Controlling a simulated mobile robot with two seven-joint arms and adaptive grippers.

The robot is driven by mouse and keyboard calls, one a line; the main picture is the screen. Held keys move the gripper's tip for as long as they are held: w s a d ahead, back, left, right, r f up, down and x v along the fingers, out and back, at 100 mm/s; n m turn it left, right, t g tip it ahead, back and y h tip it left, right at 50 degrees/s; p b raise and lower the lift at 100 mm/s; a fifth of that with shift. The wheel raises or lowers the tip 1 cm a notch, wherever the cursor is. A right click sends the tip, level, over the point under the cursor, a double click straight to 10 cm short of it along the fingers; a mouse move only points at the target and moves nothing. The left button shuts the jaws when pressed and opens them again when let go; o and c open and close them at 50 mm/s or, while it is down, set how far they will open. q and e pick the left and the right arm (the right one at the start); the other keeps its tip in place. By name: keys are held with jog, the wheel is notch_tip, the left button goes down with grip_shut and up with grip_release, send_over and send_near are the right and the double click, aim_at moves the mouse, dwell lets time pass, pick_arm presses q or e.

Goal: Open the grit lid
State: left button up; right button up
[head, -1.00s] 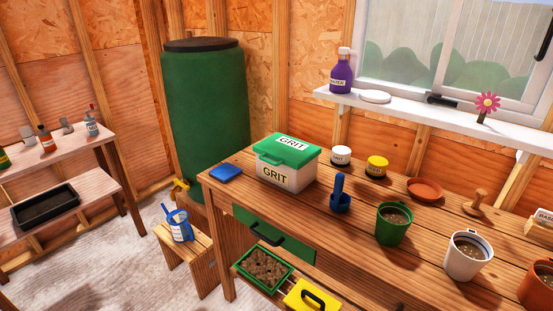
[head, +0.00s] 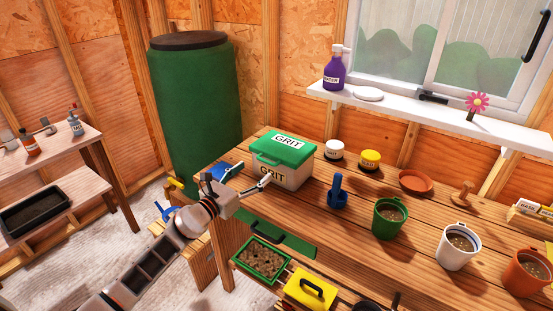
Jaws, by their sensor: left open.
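The grit box (head: 290,175) is a pale tub on the workbench, labelled GRIT. Its green lid (head: 296,152) is shut, with a green handle at the front edge. My left gripper (head: 255,174) is open in front of the box's left front corner, with its fingers pointing toward the box and lower than the lid. It appears empty, and I cannot tell whether a fingertip touches the box.
The workbench (head: 330,230) holds a blue item (head: 226,170) left of the box, a blue scoop (head: 337,195), two small jars right of the box, and several pots. A green barrel (head: 195,110) stands behind.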

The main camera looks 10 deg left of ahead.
aim_at(266, 162)
pick_arm(q)
jog(key=b+x, duration=0.2)
jog(key=x, duration=0.5)
jog(key=shift+w, duration=0.1)
jog(key=shift+w+d, duration=0.15)
jog(key=shift+w, duration=0.1)
pick_arm(e)
jog(key=shift+w+a+r+t+y, duration=0.2)
jog(key=shift+w+a+r, duration=0.15)
jog(key=shift+a, duration=0.2)
jog(key=shift+w+a+r+t+y, duration=0.1)
jog(key=shift+w+a+r+y, duration=0.1)
jog(key=shift+w+a, duration=0.25)
